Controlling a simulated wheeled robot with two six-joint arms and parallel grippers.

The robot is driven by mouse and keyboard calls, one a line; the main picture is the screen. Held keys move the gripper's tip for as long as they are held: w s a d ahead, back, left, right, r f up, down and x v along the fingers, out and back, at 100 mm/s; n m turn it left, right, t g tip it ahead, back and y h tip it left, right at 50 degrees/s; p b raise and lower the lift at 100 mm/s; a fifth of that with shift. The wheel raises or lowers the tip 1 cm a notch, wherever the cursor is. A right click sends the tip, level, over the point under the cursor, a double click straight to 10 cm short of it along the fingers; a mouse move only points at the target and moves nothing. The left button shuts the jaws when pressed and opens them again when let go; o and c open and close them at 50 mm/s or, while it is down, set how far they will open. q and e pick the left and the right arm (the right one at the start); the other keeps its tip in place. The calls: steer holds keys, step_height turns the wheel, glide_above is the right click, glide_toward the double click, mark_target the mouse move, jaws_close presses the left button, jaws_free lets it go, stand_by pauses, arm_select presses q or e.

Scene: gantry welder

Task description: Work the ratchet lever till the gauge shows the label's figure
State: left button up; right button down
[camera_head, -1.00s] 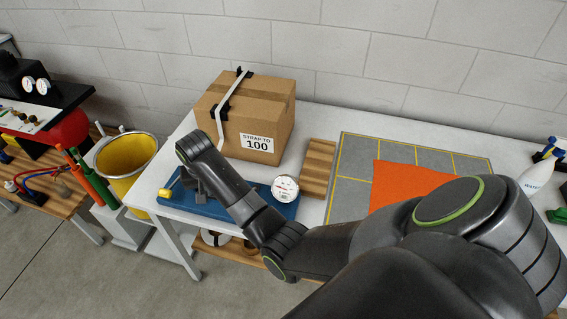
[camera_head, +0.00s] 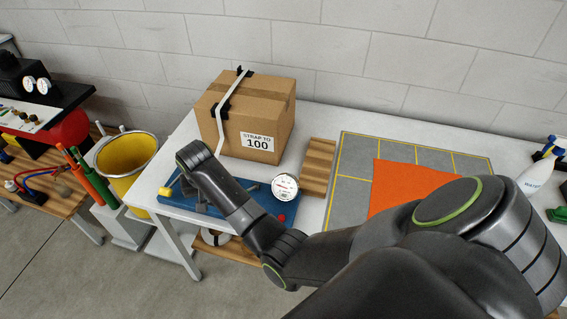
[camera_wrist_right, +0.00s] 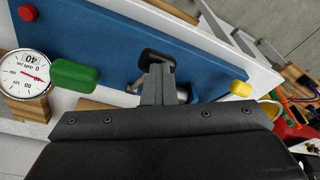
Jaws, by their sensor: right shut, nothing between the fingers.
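The cardboard box (camera_head: 243,118) stands on the white table with a pale strap (camera_head: 226,117) over it; its label (camera_head: 258,142) reads "STRAP TO 100". In front lies the blue ratchet base (camera_head: 253,189) with a round white gauge (camera_head: 286,186). The right wrist view also shows the gauge (camera_wrist_right: 25,73), with a red needle; I cannot read its value surely. My right gripper (camera_wrist_right: 157,82) is shut and empty over the base, beside a black-tipped part (camera_wrist_right: 158,57). A green block (camera_wrist_right: 74,75) sits near the gauge. I cannot tell which part is the lever. My left gripper is out of view.
A yellow knob (camera_head: 166,191) is at the base's left end and a red button (camera_head: 282,217) at its right. A wooden block (camera_head: 319,167) and a grey mat with an orange sheet (camera_head: 408,185) lie to the right. A yellow-lined bucket (camera_head: 127,156) stands left.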

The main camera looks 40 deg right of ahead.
steer(key=shift+s+a+f, duration=0.1)
steer(key=shift+s+f, duration=0.1)
steer(key=shift+f, duration=0.5)
steer(key=shift+s+a+f, duration=0.1)
steer(key=shift+s+f, duration=0.1)
steer(key=shift+f, duration=0.6)
steer(key=shift+w+d+r+p, duration=0.1)
steer(key=shift+w+r+p, duration=0.05)
steer(key=shift+r+p, duration=0.55)
steer(key=shift+w+d+r+p, duration=0.1)
steer(key=shift+r+p, duration=0.45)
steer(key=shift+r, duration=0.4)
steer(key=v, duration=0.3)
steer(key=shift+w+a+r, duration=0.1)
steer(key=shift+w+r, duration=0.15)
steer(key=shift+w+v, duration=0.2)
steer(key=shift+v, duration=0.85)
steer(key=shift+w+v, duration=0.2)
steer(key=shift+v, duration=0.85)
